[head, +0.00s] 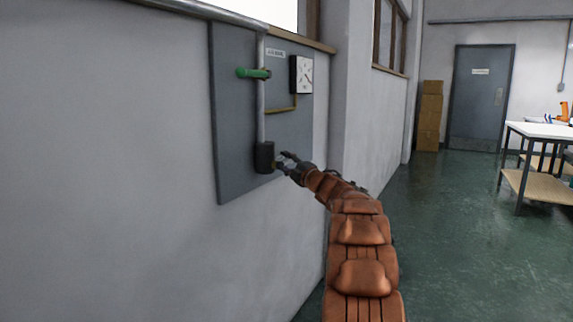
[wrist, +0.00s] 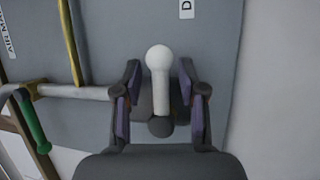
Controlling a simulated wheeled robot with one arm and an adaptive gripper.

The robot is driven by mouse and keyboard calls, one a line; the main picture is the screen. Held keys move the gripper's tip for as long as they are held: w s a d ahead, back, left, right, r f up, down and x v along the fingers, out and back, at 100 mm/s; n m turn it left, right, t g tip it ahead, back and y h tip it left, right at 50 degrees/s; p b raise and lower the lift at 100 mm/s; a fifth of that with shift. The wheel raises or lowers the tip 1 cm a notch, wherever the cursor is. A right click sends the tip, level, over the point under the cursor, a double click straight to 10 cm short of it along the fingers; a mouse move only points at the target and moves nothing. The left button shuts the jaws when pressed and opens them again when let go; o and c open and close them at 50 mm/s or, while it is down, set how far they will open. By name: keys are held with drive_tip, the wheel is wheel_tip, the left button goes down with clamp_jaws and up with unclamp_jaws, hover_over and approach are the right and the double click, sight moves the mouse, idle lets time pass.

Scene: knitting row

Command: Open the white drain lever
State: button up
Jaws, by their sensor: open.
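The white drain lever (wrist: 159,72) shows in the wrist view, with a round knob end and a straight stem running down to a dark rounded base (wrist: 160,126). My gripper (wrist: 159,75) is open, with one finger on each side of the lever and a visible gap on both sides. In the head view my gripper (head: 283,160) is at the lower part of the grey wall panel (head: 232,120), beside a dark cylindrical fitting (head: 264,157). The white lever is hard to make out there, mostly hidden by my gripper.
A green lever (head: 254,73) sits higher on the panel's vertical pipe (head: 261,110) and also shows in the wrist view (wrist: 33,122). Boxes (head: 429,117) and a table (head: 541,131) stand far off; the floor between is clear.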

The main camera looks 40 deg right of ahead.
drive_tip(key=shift+c, duration=0.2)
clamp_jaws()
idle(0.5)
